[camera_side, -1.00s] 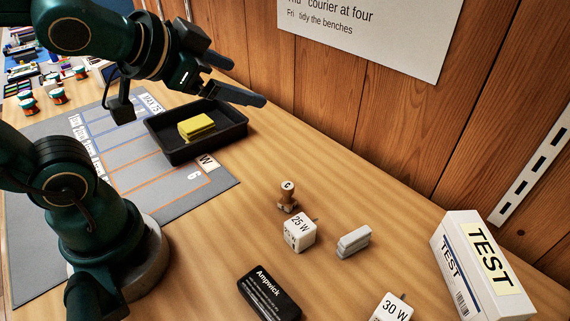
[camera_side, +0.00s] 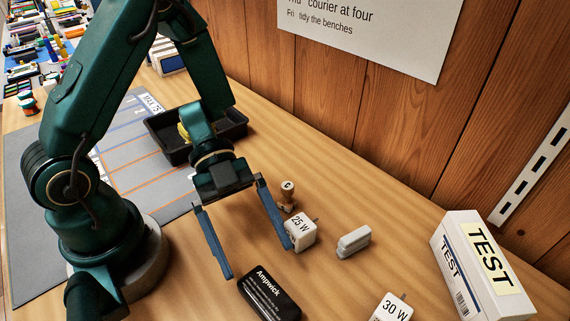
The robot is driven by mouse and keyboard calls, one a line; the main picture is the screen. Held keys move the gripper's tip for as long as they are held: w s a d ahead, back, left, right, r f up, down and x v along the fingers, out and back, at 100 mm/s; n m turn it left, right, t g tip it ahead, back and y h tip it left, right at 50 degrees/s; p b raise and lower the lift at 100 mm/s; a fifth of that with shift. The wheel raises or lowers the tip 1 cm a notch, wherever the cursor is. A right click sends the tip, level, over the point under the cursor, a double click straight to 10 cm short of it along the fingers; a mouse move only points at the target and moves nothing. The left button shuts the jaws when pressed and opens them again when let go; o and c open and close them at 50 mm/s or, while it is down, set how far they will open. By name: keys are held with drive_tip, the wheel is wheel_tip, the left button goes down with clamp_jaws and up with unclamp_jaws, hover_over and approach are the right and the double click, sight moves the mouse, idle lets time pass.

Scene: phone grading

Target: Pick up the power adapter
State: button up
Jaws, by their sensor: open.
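A white cube-shaped power adapter (camera_side: 303,236) marked 25 W stands on the wooden bench. A black Ampwick power bank (camera_side: 268,294) lies just below the fingertips in the picture.
A wooden stamp (camera_side: 287,196) marked C stands behind the 25 W adapter, and a grey-white block (camera_side: 354,242) lies to its right. A TEST box (camera_side: 480,262) stands at right.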

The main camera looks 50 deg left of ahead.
sight(268, 293)
drive_tip(key=shift+s+f+g, duration=0.3)
drive_tip(key=shift+s+f, duration=0.05)
drive_tip(key=shift+f, duration=0.15)
drive_tip(key=shift+n, duration=0.3)
drive_tip(key=shift+x, duration=2.5)
clamp_jaws()
